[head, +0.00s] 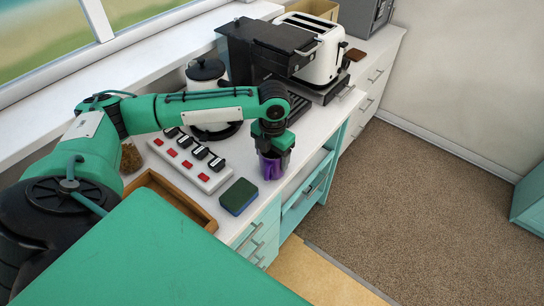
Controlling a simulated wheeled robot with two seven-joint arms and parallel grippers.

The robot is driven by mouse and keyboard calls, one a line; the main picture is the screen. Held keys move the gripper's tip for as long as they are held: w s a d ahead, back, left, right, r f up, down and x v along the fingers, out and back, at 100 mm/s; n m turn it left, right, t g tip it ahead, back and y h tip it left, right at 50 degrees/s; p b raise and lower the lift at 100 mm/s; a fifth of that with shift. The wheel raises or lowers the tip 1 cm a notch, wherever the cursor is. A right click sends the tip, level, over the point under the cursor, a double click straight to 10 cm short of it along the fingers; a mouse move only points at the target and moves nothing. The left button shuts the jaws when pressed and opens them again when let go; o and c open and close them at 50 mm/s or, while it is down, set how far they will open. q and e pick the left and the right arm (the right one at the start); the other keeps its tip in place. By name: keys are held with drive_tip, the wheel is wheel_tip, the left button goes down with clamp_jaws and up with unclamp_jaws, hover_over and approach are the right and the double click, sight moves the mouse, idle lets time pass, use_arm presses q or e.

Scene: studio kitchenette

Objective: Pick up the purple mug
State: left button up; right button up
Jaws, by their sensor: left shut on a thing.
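The purple mug (271,169) is near the front edge of the white counter (246,243). My left gripper (273,153) points down over it from above and is shut on it. The fingers and wrist cover the upper part of the mug. I cannot tell whether the mug's base touches the counter. My right gripper is not in view.
A green and blue sponge (239,197) and a white panel with red buttons (206,174) lie left of the mug. Behind are a black coffee machine (263,47), a white toaster (320,62) and a kettle (206,72). A wooden tray (158,182) lies nearer. Carpet lies right.

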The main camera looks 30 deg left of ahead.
use_arm(q)
drive_tip(key=shift+r, duration=1.25)
wheel_tip(320, 180, up, 17)
drive_tip(key=b, duration=0.2)
drive_tip(key=shift+r, duration=0.15)
idle(0.3)
idle(1.0)
idle(1.4)
